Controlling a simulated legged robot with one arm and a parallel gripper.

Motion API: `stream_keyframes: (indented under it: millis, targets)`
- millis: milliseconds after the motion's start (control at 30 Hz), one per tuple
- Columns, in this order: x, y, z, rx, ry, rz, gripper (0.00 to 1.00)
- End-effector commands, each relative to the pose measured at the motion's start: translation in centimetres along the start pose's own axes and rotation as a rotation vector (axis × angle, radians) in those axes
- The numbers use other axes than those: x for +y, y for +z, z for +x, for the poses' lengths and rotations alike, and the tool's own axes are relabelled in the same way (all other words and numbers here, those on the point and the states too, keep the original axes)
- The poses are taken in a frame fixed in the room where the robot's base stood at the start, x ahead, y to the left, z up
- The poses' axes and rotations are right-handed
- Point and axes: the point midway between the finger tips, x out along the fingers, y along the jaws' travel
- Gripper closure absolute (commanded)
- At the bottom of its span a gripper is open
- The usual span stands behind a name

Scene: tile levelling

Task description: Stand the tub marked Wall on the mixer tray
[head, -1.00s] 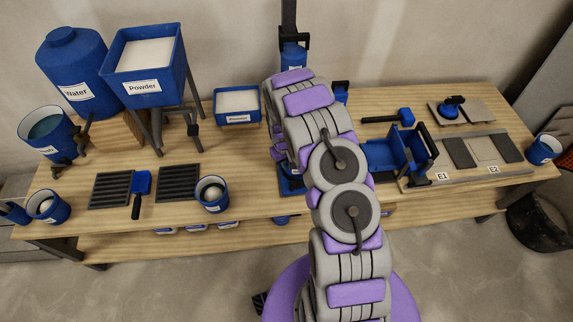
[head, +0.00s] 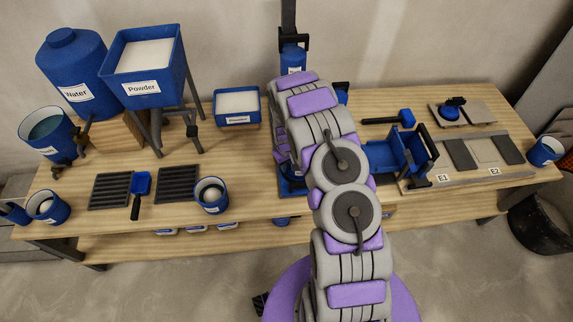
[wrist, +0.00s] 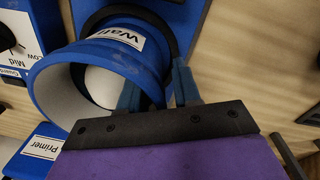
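The blue tub marked Wall (wrist: 62,78) fills the upper left of the wrist view, its label partly cut in perspective, its pale inside and a white rounded mass showing. My gripper (wrist: 157,76) is at its rim, with one blue-grey finger over the mouth side and the other beside the outer wall. I cannot tell whether the fingers press on the wall or stand apart from it. A dark ring curves behind the tub over a blue surface (wrist: 195,12), which looks like part of the mixer. In the head view my arm hides the tub and gripper; the mixer (head: 293,60) stands behind it.
A mixer control panel (wrist: 12,45) and a Primer-labelled blue item (wrist: 40,150) are close to the tub. The bench also holds a Powder hopper (head: 142,75), a Water tank (head: 75,75), another tub (head: 212,203) at left and a blue device (head: 400,152) at right.

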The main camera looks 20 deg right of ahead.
Motion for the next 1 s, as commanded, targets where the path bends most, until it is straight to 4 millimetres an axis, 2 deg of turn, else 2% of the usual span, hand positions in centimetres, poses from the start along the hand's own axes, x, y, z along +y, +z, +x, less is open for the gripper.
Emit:
stream_keyframes:
  millis: [167,367,800,1000]
  targets:
    - [-0.2,-0.1,-0.3,0.0,0.003,0.001,0.68]
    - [-0.4,-0.1,-2.3,0.001,0.006,-0.001,0.68]
    - [-0.1,-0.1,-10.7,0.004,0.003,0.0,0.68]
    - [-0.4,0.3,-13.1,-0.004,0.004,0.004,0.68]
